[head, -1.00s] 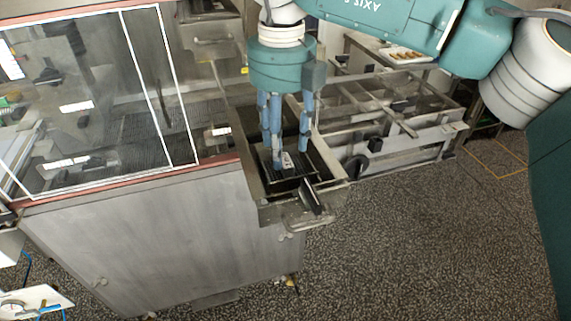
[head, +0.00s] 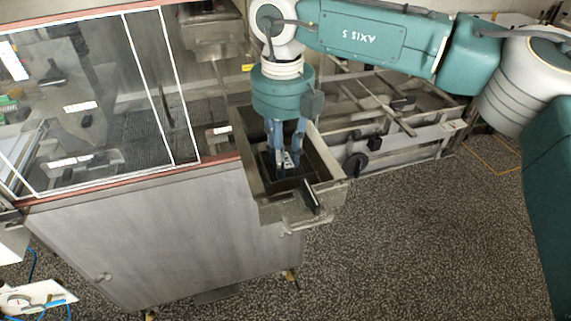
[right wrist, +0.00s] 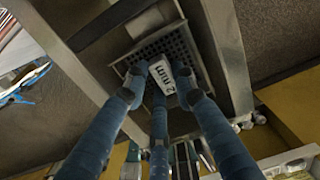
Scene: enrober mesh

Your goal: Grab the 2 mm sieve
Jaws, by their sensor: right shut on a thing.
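The 2 mm sieve is a dark square mesh (right wrist: 160,45) with a white tag (right wrist: 176,86) reading "2 mm". It sits inside the open metal box at the machine's end, where it shows as a dark piece (head: 287,182) in the head view. My right gripper (head: 286,163) reaches down into the box from above. In the right wrist view its three blue fingers (right wrist: 160,78) are closed in on the tagged piece at the mesh. The exact contact is partly hidden by the fingers. My left gripper is in neither view.
The metal box (head: 325,186) has walls close around the fingers, and a black bar (head: 311,198) at its front. A glass-hooded cabinet (head: 150,225) stands to the left. A metal frame machine (head: 400,140) is behind right. The speckled floor (head: 420,240) in front is clear.

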